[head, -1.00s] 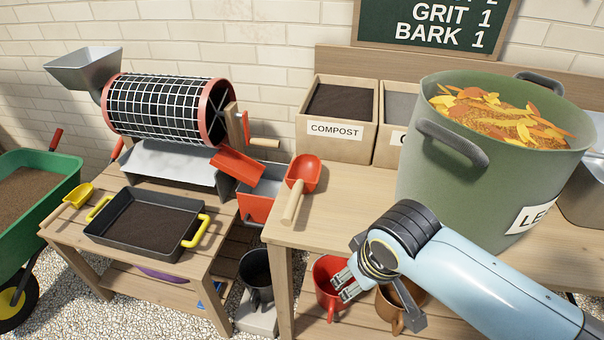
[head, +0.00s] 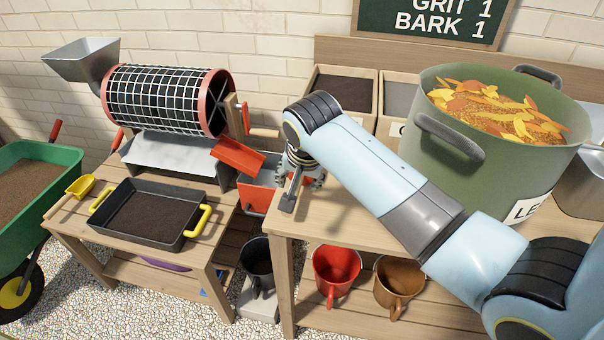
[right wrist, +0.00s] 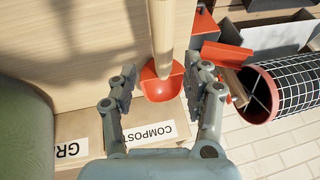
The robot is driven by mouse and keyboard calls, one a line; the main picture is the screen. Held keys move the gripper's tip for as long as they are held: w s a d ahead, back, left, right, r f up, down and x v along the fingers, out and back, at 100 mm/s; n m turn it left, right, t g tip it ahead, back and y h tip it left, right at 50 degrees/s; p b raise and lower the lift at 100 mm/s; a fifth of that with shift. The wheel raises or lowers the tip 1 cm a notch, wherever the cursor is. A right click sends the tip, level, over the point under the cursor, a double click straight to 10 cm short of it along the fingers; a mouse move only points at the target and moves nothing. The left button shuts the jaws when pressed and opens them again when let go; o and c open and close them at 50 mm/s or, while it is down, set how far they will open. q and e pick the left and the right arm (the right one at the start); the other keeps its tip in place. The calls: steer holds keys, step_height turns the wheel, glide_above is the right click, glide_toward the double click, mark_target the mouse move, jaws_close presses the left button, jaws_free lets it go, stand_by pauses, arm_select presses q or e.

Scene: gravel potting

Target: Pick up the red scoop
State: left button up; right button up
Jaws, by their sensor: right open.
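The red scoop (right wrist: 163,88) lies on the wooden bench top in the right wrist view, with its pale wooden handle pointing to the top of the picture. My right gripper (right wrist: 167,72) is open, with one finger on each side of the scoop. I see no finger closed on it. In the head view my right gripper (head: 293,186) is over the bench's left corner and hides most of the scoop. My left gripper is not in view.
A green pot of leaves (head: 480,150) stands right of my right arm. Compost (head: 335,78) and grit bins line the back. A mesh drum sieve (head: 165,100) and black tray (head: 150,240) are on the left table. Red (head: 335,270) and brown mugs sit on the lower shelf.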

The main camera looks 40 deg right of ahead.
steer(key=x, duration=0.4)
steer(key=shift+w+a, duration=0.1)
steer(key=shift+w, duration=0.05)
steer(key=shift+r, duration=0.1)
jaws_close()
